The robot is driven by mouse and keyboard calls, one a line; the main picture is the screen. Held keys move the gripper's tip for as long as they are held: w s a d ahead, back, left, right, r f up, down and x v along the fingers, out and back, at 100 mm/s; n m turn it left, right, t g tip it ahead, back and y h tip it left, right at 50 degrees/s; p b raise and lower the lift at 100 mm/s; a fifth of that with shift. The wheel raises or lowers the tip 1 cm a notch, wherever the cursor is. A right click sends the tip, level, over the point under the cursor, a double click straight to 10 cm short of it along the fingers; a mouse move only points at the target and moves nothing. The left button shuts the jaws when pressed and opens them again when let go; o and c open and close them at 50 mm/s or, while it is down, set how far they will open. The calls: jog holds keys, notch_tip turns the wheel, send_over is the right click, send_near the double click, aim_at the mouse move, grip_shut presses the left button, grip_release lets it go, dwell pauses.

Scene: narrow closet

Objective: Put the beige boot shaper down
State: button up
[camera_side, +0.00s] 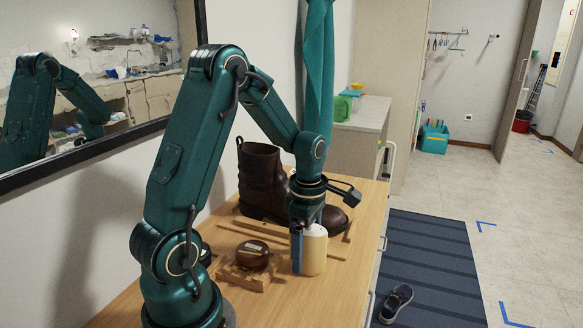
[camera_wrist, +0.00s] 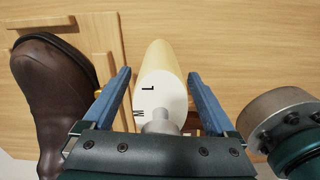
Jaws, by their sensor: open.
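The beige boot shaper (camera_side: 312,250) stands upright on the wooden cabinet top (camera_side: 330,292), near its right edge. In the wrist view the boot shaper (camera_wrist: 162,78) shows a white end with dark markings and a small knob. My gripper (camera_side: 306,240) is above and around it. In the wrist view the blue fingers of my gripper (camera_wrist: 160,98) are spread on either side of the shaper, with a visible gap at each side. The shaper's underside is hidden.
A brown boot (camera_side: 262,182) stands behind the shaper, close on the left in the wrist view. A dark round tin (camera_side: 252,254) sits on a small wooden block (camera_side: 246,275) to the left. Wooden strips (camera_side: 270,232) lie near the boot. The front top is clear.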

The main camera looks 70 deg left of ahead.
jog(key=shift+f, duration=0.1)
jog(key=shift+c, duration=0.3)
grip_shut()
jog(key=shift+r, duration=0.2)
